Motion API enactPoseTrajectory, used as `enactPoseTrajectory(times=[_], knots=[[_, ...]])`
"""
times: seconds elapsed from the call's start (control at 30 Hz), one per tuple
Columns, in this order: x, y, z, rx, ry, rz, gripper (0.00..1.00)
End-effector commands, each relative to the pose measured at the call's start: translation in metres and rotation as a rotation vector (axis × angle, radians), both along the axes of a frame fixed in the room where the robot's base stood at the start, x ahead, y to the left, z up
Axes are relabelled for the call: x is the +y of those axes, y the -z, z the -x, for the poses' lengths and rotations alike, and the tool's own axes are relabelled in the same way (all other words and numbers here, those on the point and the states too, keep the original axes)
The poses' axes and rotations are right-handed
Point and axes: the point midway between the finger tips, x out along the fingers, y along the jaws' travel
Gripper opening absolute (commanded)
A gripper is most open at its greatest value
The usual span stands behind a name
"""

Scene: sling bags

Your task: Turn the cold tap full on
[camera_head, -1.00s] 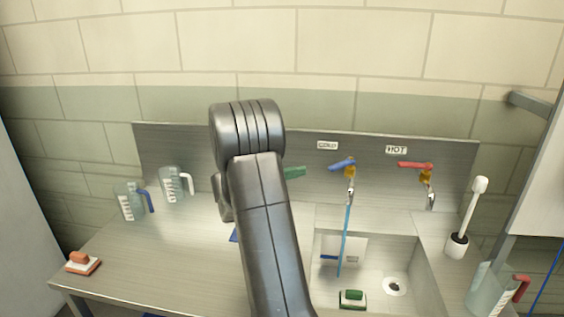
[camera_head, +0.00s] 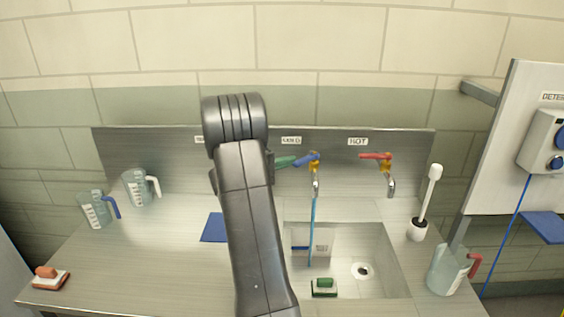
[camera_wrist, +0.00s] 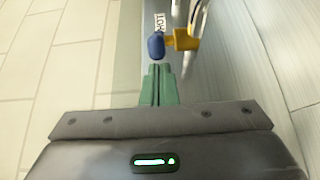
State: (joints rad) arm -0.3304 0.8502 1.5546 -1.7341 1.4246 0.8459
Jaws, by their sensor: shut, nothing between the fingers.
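The cold tap's blue lever (camera_head: 305,159) sits on a yellow tap body (camera_head: 315,167) below the cold label (camera_head: 291,140). The lever points left and slightly down. A thin blue stream of water (camera_head: 312,230) runs from its spout into the sink. My gripper (camera_head: 291,161) is shut and empty, its green fingers at the lever's left end. In the wrist view, the fingertips (camera_wrist: 160,70) are together just below the blue lever (camera_wrist: 156,46), with the yellow body (camera_wrist: 181,40) to its right. I cannot tell whether they touch the lever. My arm hides part of the backsplash.
The hot tap with its red lever (camera_head: 376,156) is to the right. The sink (camera_head: 395,270) holds a green-backed brush (camera_head: 324,287). A white toilet-type brush (camera_head: 428,200) and a jug (camera_head: 449,270) stand right. Two jugs (camera_head: 140,188) and an orange brush (camera_head: 49,277) are left.

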Motion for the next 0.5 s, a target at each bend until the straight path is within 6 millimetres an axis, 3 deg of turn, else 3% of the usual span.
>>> enactPoseTrajectory(times=[0.5], knots=[[-0.0015, 0.0027, 0.0032, -0.001, -0.031, -0.001, 0.00]])
